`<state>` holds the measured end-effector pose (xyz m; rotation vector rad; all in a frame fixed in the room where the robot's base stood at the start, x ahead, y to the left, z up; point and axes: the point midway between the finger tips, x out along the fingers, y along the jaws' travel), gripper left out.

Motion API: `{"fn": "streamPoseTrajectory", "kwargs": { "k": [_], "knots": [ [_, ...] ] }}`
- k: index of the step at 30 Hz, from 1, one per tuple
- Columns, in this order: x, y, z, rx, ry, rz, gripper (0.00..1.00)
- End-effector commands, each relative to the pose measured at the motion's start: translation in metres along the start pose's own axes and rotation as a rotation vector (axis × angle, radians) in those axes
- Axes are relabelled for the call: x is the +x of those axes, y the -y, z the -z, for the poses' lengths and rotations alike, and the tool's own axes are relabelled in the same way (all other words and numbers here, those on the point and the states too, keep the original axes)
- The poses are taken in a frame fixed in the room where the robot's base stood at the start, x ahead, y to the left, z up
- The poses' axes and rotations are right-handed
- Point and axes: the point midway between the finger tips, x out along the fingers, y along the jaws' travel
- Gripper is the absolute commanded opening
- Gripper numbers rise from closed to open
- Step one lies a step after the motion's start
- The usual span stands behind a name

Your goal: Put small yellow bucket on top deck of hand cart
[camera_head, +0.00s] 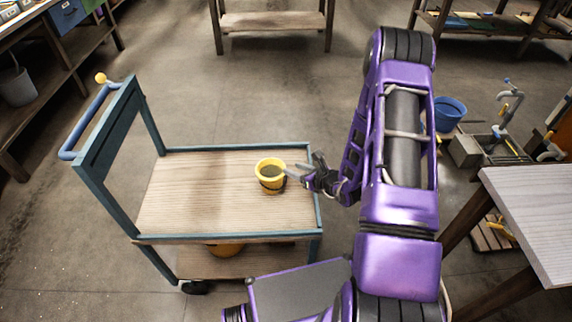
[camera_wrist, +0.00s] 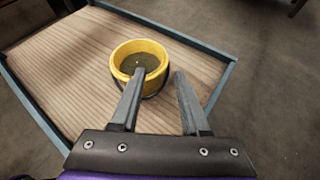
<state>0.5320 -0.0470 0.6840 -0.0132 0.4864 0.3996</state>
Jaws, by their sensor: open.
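The small yellow bucket (camera_head: 270,176) stands upright on the wooden top deck of the hand cart (camera_head: 190,200), near the deck's right end. In the wrist view the bucket (camera_wrist: 139,66) shows a dark inside and a dark handle hanging at its side. My gripper (camera_head: 300,172) is just right of the bucket, over the right end of the deck. In the wrist view its two fingers (camera_wrist: 155,90) are apart with nothing between the tips. The left finger overlaps the near side of the bucket in that view; I cannot tell whether they touch.
The cart has a blue-green frame with a raised push handle (camera_head: 90,120) at left. A yellow-orange object (camera_head: 226,250) is on its lower deck, partly hidden. A pale table (camera_head: 535,215) stands at right, and a blue bucket (camera_head: 450,113) is behind my arm.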

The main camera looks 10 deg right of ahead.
Motion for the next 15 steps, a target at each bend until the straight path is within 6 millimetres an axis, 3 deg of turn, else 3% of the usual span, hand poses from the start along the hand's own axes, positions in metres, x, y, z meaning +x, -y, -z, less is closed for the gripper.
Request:
{"fn": "streamPoseTrajectory", "kwargs": {
  "k": [6,15],
  "knots": [
    [-0.030,0.000,0.000,0.001,-0.001,0.001,0.46],
    [-0.036,0.000,0.000,0.000,0.000,-0.001,0.46]
  ]
}}
